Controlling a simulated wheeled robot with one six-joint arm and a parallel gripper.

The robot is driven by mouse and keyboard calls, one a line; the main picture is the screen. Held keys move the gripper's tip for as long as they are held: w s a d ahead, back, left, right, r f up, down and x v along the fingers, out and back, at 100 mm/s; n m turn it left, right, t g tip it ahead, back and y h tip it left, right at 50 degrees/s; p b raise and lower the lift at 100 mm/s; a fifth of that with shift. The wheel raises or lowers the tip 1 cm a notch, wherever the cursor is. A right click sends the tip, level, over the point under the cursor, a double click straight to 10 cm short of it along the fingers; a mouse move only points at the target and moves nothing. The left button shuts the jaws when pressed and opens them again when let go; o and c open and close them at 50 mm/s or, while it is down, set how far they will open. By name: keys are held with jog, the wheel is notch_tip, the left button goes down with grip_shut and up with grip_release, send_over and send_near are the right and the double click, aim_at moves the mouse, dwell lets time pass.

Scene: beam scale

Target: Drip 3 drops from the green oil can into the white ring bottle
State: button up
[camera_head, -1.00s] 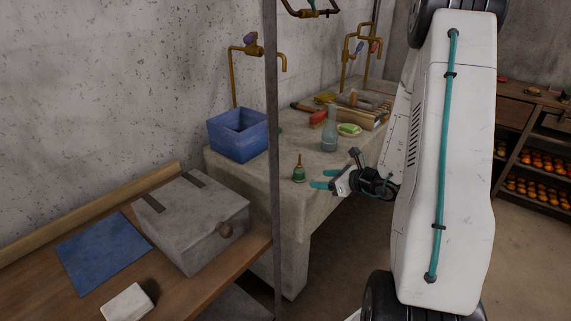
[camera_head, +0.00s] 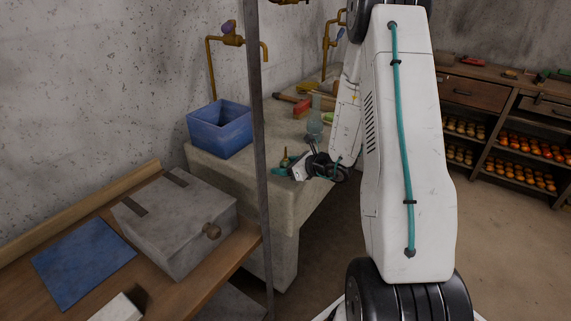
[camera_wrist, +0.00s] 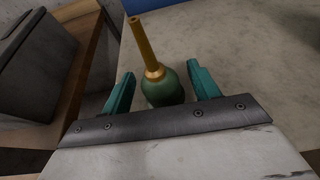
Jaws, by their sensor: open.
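The green oil can (camera_wrist: 163,88) has a round green body and an upright brass spout. In the wrist view it stands between the two teal fingers of my gripper (camera_wrist: 155,85), which are open with a gap on each side. In the head view my gripper (camera_head: 284,165) is at the front of the stone counter and mostly covers the oil can (camera_head: 285,155). A pale greenish glass bottle (camera_head: 315,126) stands on the counter behind my gripper. I cannot make out a white ring on it.
A blue bin (camera_head: 222,130) stands on the stone counter (camera_head: 240,182) at left. A dark vertical post (camera_head: 262,190) rises in front of it. A wooden bench at lower left holds a grey box (camera_head: 175,222). A red-headed brush (camera_head: 301,108) lies behind the bottle.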

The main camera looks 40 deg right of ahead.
aim_at(288, 156)
jog(key=c, duration=1.1)
jog(key=shift+d+r, duration=0.1)
jog(key=shift+r, duration=0.1)
jog(key=shift+r, duration=0.6)
notch_tip(288, 156, up, 2)
jog(key=shift+r, duration=0.15)
jog(key=s+d, duration=0.3)
jog(key=s, duration=0.4)
jog(key=s+d+r, duration=0.1)
jog(key=s+d, duration=0.2)
jog(key=s, duration=0.5)
jog(key=shift+w, duration=0.1)
